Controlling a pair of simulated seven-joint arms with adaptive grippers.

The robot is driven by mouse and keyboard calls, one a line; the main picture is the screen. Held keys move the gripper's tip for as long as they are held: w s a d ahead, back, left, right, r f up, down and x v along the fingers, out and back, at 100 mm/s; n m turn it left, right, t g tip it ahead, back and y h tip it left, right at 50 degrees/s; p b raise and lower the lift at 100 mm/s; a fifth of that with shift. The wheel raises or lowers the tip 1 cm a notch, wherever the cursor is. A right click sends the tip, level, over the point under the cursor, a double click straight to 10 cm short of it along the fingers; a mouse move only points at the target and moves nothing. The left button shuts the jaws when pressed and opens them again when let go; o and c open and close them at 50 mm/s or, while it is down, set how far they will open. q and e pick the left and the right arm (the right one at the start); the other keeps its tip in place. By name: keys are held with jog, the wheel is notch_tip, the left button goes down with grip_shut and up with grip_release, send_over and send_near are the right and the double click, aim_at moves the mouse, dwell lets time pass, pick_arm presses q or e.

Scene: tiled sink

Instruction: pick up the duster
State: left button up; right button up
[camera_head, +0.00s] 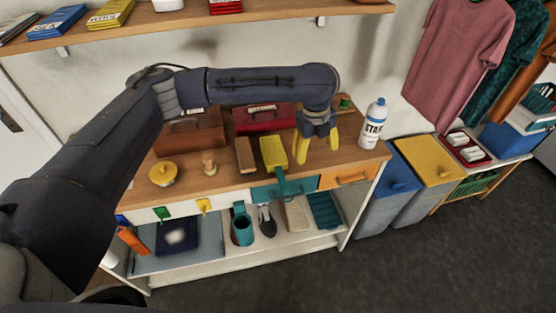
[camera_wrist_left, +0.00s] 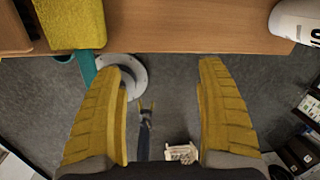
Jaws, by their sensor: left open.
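The duster (camera_head: 273,152) has a yellow fluffy head and a teal handle. It lies on the wooden counter, with its handle reaching over the front edge. In the left wrist view the duster's yellow head (camera_wrist_left: 75,22) shows at the upper left, its handle partly hidden behind a finger. My left gripper (camera_head: 317,148) has yellow fingers pointing down, just right of the duster. In the left wrist view its fingers (camera_wrist_left: 165,75) are spread wide with nothing between them. My right gripper is not in view.
A brown block-like brush (camera_head: 245,155) lies close left of the duster. A red toolbox (camera_head: 262,121) stands behind. A shelf (camera_head: 200,22) runs above.

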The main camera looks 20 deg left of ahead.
pick_arm(q)
notch_tip(320, 180, up, 9)
jog(key=m+g, duration=0.1)
jog(key=m, duration=0.1)
send_over(278, 167)
jog(key=shift+y, duration=0.4)
notch_tip(278, 167, down, 16)
jog(key=shift+f, duration=0.25)
jog(key=shift+c, duration=0.5)
jog(key=c, duration=0.8)
jog(key=shift+o, duration=0.2)
jog(key=shift+r, duration=0.1)
